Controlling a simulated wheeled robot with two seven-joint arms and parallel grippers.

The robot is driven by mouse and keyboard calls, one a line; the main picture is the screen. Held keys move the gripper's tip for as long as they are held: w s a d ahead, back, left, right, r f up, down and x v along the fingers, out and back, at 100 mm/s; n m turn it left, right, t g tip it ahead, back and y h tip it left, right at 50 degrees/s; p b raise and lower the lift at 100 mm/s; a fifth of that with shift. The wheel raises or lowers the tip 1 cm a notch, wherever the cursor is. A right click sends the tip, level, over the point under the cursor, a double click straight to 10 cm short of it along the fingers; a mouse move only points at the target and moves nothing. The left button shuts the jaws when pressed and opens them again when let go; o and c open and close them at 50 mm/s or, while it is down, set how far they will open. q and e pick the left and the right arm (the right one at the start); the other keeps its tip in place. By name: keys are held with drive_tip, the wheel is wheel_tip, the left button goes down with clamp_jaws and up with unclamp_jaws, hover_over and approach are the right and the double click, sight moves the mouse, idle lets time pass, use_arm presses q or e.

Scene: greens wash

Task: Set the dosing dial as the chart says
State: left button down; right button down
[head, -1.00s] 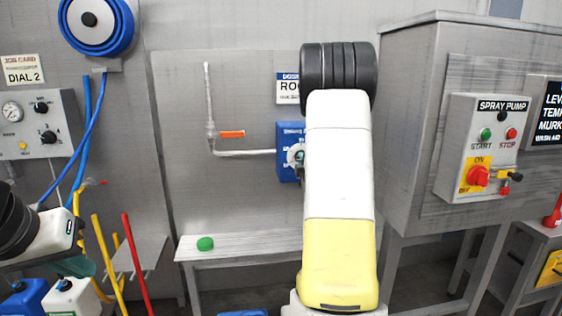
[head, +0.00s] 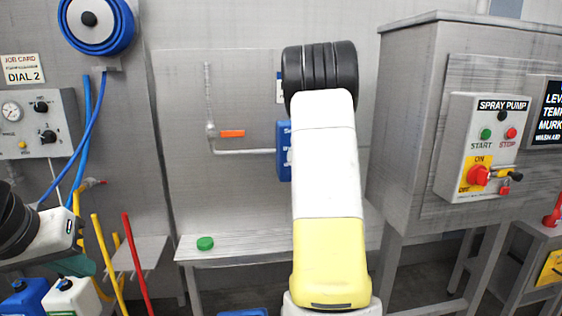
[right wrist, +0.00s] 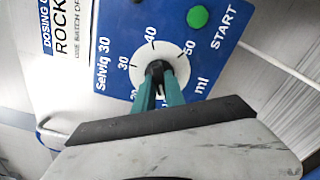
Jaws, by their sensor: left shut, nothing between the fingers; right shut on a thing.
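In the right wrist view my right gripper (right wrist: 158,78) is shut on the dark knob of the dosing dial (right wrist: 178,54). The dial is white, with 30, 40 and 50 showing on the blue dosing unit (right wrist: 112,32). The fingers hide the lower part of the scale, and I cannot tell where the knob points. The dosing chart (right wrist: 64,35) reads "ROCK", its rest cut off. In the head view my right arm covers most of the dosing unit (head: 284,150) and chart. My left gripper (head: 82,266) is shut and empty at the lower left.
A green start button (right wrist: 198,16) sits close to the dial. In the head view a bench (head: 235,247) below holds a green round thing (head: 205,243). A job card (head: 23,69) reads "DIAL 2". The spray pump box (head: 478,145) is at the right.

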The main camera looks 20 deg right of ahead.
drive_tip(key=shift+f, duration=0.2)
drive_tip(key=c, duration=1.4)
unclamp_jaws()
drive_tip(key=shift+r, duration=0.1)
drive_tip(key=v, duration=0.8)
drive_tip(key=shift+w+d, duration=0.1)
